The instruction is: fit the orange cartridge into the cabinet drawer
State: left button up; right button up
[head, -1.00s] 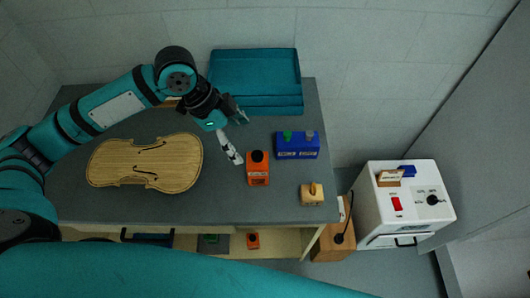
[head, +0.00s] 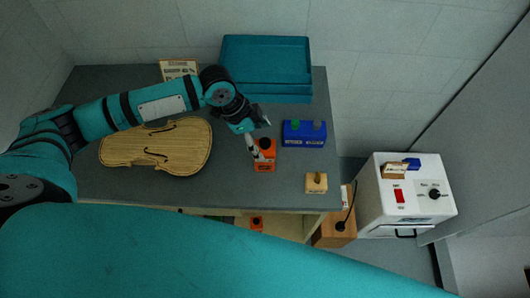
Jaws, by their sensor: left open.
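An orange cartridge (head: 264,163) with a dark round knob and a pale label stands on the grey bench top, right of the violin plate. My left gripper (head: 263,138) is open just above and behind it, with a pale finger close to the knob. I cannot tell whether it touches. A white cabinet (head: 379,205) stands at the right, beyond the bench end. Its front has a dark handle (head: 405,233) low down, and the drawer's inside does not show. A second small orange piece (head: 257,223) shows below the bench's front edge. My right gripper is not in view.
A blue block (head: 304,139) with green and grey knobs and a small wooden block (head: 316,183) stand right of the cartridge. A teal tray (head: 267,68) is at the back, and a violin plate (head: 155,146) lies left. A brown box (head: 333,234) sits beside the cabinet.

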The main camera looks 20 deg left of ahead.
aim_at(265, 153)
pick_arm(q)
jog(key=shift+d+f, duration=0.1)
jog(key=shift+f, duration=0.3)
jog(key=p+x, duration=0.1)
jog(key=x, duration=0.2)
jog(key=shift+f+p, duration=0.35)
jog(key=shift+d+f, duration=0.1)
jog(key=shift+f, duration=0.3)
jog(key=shift+c, duration=0.2)
jog(key=c, duration=1.3)
jog(key=shift+r, duration=0.1)
jog(key=shift+c, duration=0.7)
